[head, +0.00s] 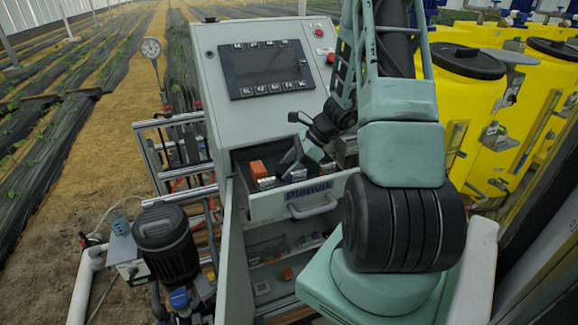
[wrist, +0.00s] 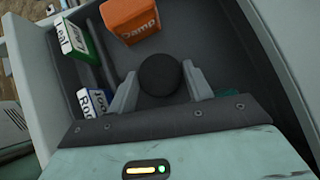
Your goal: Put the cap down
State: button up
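The cap (wrist: 160,75) is a round, dark disc seen from above in the wrist view. My gripper (wrist: 161,82) has one finger on each side of it, and both fingers appear to touch its edge. In the head view my gripper (head: 303,156) reaches down into the open drawer (head: 316,201) of the grey cabinet. I cannot make out the cap there. The dark drawer floor lies under the cap in the wrist view; I cannot tell whether the cap touches it.
An orange box (wrist: 130,18) marked "Damp" stands beyond the cap. A green and white box (wrist: 75,38) and a blue and white box (wrist: 97,102) stand at the left. The drawer wall is close on the right. A control panel (head: 265,69) rises behind the drawer.

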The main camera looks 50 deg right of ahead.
jog(key=shift+o, duration=1.2)
